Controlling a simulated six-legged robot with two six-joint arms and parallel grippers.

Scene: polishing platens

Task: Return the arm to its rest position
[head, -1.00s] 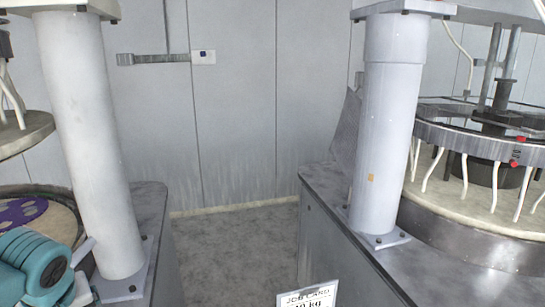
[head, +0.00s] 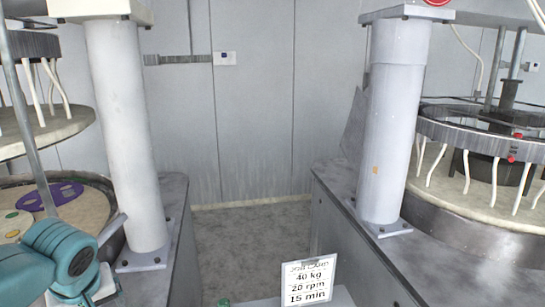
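My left arm, teal with grey joints, comes in at the lower left in the head view, in front of the left polishing platen (head: 95,212). Only its links show, and I cannot make out its gripper or fingers. No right arm or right gripper can be made out. A purple carrier with holes (head: 68,192) lies on the left platen, partly hidden by my arm and a pole.
A white column (head: 128,130) stands by the left platen, another column (head: 392,130) by the right machine (head: 440,215). A job card (head: 308,280) reads 40 kg, 20 rpm, 15 min. Open floor (head: 250,235) lies between the machines.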

